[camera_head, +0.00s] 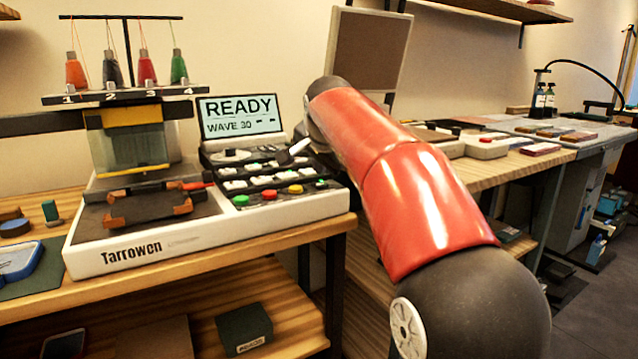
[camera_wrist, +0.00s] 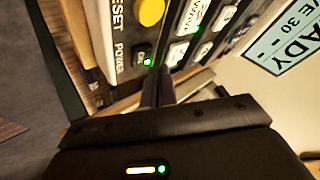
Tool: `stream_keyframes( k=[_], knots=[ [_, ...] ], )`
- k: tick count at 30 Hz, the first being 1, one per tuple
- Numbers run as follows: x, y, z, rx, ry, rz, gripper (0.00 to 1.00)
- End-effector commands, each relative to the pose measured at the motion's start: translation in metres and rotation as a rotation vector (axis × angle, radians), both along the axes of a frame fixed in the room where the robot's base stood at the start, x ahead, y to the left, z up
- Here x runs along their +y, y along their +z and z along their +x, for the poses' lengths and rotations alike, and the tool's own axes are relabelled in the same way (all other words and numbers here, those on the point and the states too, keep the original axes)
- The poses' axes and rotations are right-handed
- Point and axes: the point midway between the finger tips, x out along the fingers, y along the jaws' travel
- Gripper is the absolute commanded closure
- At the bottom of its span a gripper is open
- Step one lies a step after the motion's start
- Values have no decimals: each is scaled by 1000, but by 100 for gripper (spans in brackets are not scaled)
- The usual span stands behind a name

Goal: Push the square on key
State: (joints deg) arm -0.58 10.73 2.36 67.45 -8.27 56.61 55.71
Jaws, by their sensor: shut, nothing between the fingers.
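In the head view the key (camera_head: 320,184) is at the right end of the front button row, beyond the yellow button. My gripper (camera_wrist: 160,78) is shut and empty. Its dark fingertips are just below and right of the key in the wrist view; I cannot tell whether they touch the panel. In the head view my red arm reaches over the panel's right side and the fingertips are not clear.
The white Tarrowen machine (camera_head: 175,243) stands on a wooden table. Its screen (camera_head: 240,115) reads READY, WAVE 30. Round green (camera_head: 241,200), red (camera_head: 268,194) and yellow (camera_head: 295,189) buttons line the front. White keys (camera_wrist: 181,52) lie close to the fingers. Thread cones stand above.

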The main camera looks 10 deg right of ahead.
Motion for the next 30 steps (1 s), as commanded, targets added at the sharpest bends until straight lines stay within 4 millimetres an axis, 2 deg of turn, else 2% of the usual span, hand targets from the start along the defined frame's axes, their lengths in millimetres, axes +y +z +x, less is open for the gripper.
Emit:
stream_keyframes(
  k=[30],
  knots=[
    [0,-9,0,0,0,0,100]
  ],
)
